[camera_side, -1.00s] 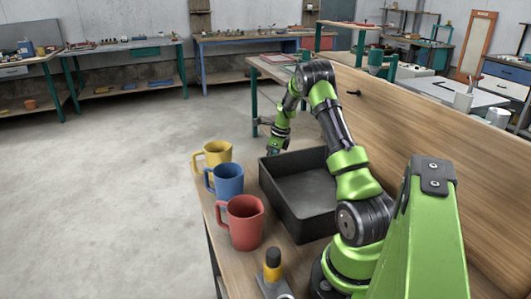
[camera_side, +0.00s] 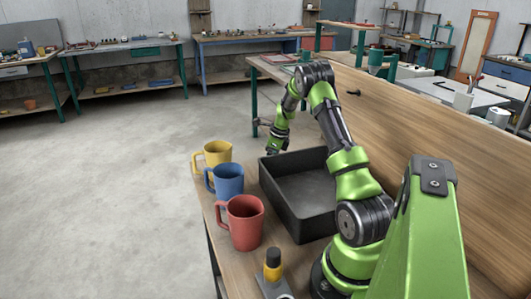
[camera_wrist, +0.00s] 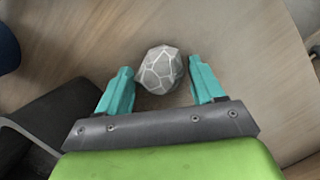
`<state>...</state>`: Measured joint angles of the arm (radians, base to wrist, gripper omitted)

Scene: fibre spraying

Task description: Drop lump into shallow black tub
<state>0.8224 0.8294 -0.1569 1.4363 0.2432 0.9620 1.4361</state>
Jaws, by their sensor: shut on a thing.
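The lump (camera_wrist: 163,70), grey and faceted with white lines, sits between the teal fingers of my gripper (camera_wrist: 160,80) in the wrist view. My gripper is shut on it. In the side view my gripper (camera_side: 274,150) is low at the far left corner of the black tub, and the lump cannot be made out there. The shallow black tub (camera_side: 290,221) stands on the wooden bench, and its visible floor looks empty. Part of the tub (camera_wrist: 50,118) also shows at the lower left of the wrist view, off to the side of the lump.
A yellow mug (camera_side: 218,152), a blue mug (camera_side: 229,180) and a red mug (camera_side: 245,224) line the bench's left edge beside the tub. A yellow-and-black object (camera_side: 273,266) stands in front. A wooden panel (camera_side: 440,140) rises along the right.

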